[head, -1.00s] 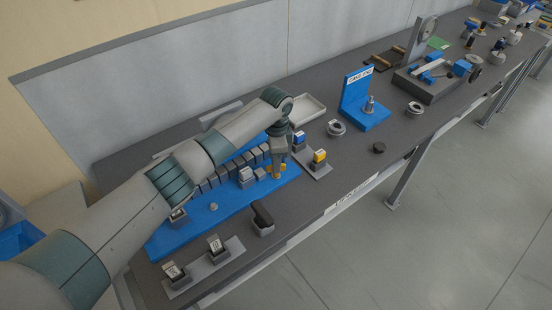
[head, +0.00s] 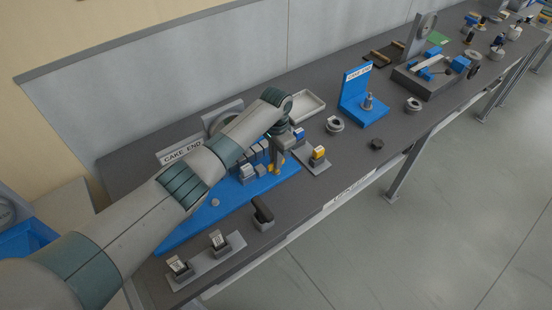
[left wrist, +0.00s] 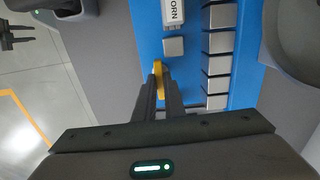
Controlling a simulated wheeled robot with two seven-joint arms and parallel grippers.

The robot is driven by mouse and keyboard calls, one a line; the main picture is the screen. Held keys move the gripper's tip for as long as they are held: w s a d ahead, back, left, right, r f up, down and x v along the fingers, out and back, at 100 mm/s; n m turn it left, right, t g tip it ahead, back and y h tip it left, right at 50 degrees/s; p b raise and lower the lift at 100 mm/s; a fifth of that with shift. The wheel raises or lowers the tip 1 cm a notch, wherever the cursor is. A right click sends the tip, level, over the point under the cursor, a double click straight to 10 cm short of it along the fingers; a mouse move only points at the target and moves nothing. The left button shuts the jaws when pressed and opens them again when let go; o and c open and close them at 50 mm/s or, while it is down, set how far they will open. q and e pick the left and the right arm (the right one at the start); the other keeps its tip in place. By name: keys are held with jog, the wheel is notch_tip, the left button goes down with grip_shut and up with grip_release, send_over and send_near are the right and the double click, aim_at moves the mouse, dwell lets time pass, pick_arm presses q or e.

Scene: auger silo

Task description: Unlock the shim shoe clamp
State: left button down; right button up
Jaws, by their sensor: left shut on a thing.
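My left gripper (head: 277,165) reaches down over the front right part of the blue base plate (head: 205,221). It is shut on a small yellow lever (left wrist: 158,68), which I take to be the clamp's handle. In the left wrist view the two dark fingers (left wrist: 166,85) are close together at the yellow piece, covering much of it. A grey block (left wrist: 173,46) and a row of grey shim blocks (left wrist: 217,65) sit beside it on the blue plate. The clamp's inner parts are hidden, so I cannot tell its lock state. My right gripper is not identifiable.
A stand with a yellow-topped block (head: 318,153) is right of the gripper. A black-handled tool (head: 263,212) and a grey rack with two labelled blocks (head: 205,257) are at the front. A blue bracket (head: 359,100) stands further right.

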pick_arm(q)
jog(key=shift+w+r, duration=0.1)
jog(key=c, duration=1.8)
grip_release()
jog(key=shift+c, duration=0.2)
jog(key=shift+r+b, duration=0.3)
jog(key=shift+r, duration=0.45)
notch_tip(320, 180, up, 16)
jog(key=b, duration=0.3)
jog(key=shift+b, duration=0.3)
jog(key=shift+f, duration=0.15)
